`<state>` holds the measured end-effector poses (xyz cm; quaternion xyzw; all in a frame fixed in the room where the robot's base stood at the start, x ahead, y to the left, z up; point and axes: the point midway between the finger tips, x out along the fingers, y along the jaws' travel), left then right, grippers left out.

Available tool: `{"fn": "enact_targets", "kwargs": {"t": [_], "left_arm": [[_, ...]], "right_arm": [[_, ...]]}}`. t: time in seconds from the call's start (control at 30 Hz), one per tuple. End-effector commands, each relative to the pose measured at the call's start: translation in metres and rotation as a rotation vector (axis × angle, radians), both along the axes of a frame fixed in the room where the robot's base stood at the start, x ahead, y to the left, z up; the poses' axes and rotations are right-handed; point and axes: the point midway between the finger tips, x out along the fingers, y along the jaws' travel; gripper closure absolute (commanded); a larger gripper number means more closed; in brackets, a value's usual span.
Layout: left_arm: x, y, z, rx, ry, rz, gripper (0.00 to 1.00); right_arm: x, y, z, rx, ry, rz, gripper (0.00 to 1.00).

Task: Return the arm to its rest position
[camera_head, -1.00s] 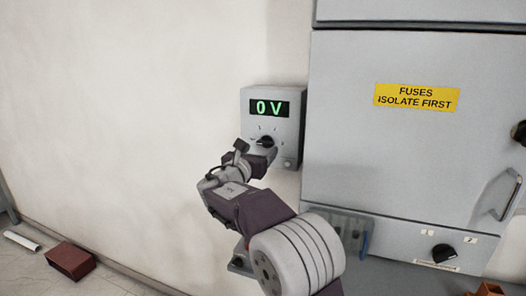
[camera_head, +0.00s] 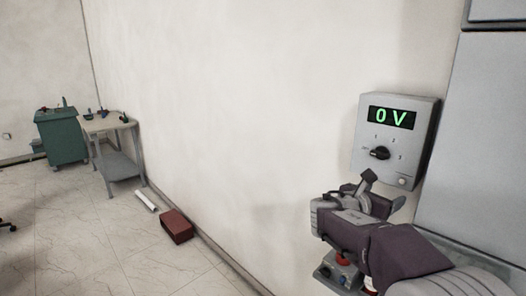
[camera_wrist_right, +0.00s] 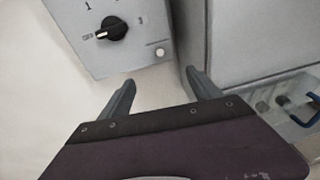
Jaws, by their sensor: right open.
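My right gripper (camera_head: 384,188) is open and empty in front of the wall, just below the grey voltage box (camera_head: 398,140). The box has a green "0 V" display (camera_head: 391,117) and a black selector knob (camera_head: 380,153). In the right wrist view my right gripper (camera_wrist_right: 160,88) shows two spread fingers with only wall between them. The knob (camera_wrist_right: 113,29) shows beyond the fingers at the upper left, apart from them. My left gripper is not in view.
A grey cabinet (camera_head: 485,150) stands at the right. A red-brown block (camera_head: 176,227) and a white tube (camera_head: 145,201) lie on the floor by the wall. A small table (camera_head: 108,124) and a green cart (camera_head: 62,137) stand at the far left. The floor between is clear.

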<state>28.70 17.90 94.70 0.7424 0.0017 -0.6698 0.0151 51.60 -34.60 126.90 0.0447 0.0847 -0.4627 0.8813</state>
Motion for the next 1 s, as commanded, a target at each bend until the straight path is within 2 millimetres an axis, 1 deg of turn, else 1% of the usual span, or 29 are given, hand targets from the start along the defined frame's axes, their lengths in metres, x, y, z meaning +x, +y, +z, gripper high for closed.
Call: {"fn": "enact_targets", "kwargs": {"t": [0.03, 0.07, 0.1, 0.17, 0.2, 0.27, 0.3, 0.37, 0.4, 0.47, 0.5, 0.57, 0.6, 0.67, 0.73, 1.0], "left_arm": [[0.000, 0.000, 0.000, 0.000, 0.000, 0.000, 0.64], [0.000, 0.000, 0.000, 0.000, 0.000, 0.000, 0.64], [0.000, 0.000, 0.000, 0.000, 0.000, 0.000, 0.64], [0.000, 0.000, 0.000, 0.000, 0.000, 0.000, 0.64], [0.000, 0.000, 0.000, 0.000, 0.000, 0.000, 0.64], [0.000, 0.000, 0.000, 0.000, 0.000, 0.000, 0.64], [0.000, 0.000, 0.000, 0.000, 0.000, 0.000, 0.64], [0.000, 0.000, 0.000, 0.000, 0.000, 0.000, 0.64], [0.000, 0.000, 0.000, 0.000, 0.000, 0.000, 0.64], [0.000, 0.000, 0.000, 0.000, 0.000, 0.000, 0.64], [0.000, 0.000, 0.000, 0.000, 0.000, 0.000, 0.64], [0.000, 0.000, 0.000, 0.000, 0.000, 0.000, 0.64], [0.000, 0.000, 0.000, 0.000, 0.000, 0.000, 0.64], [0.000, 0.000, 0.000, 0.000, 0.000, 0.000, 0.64], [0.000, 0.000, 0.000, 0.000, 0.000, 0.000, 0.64], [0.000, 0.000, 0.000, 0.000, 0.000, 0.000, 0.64]], "right_arm": [[-0.019, -0.004, -0.040, 0.120, 0.036, -0.039, 0.27], [-0.031, -0.004, -0.065, 0.204, 0.047, -0.070, 0.27], [-0.048, -0.001, -0.097, 0.322, 0.054, -0.117, 0.27], [-0.076, 0.009, -0.143, 0.508, 0.048, -0.208, 0.27], [-0.096, 0.018, -0.172, 0.635, 0.031, -0.286, 0.27], [-0.129, 0.038, -0.213, 0.829, -0.010, -0.430, 0.27], [-0.152, 0.054, -0.239, 0.960, -0.051, -0.550, 0.27], [-0.185, 0.082, -0.271, 1.148, -0.140, -0.765, 0.27], [-0.206, 0.102, -0.289, 1.261, -0.219, -0.933, 0.27], [-0.228, 0.131, -0.308, 1.395, -0.360, -1.187, 0.27], [-0.238, 0.146, -0.316, 1.453, -0.459, -1.346, 0.27], [-0.242, 0.162, -0.323, 1.515, -0.614, -1.548, 0.27], [-0.237, 0.167, -0.323, 1.543, -0.701, -1.634, 0.27], [-0.231, 0.169, -0.322, 1.565, -0.781, -1.695, 0.27], [-0.229, 0.169, -0.322, 1.565, -0.820, -1.723, 0.27], [-0.229, 0.169, -0.322, 1.563, -0.826, -1.730, 0.27]]}}
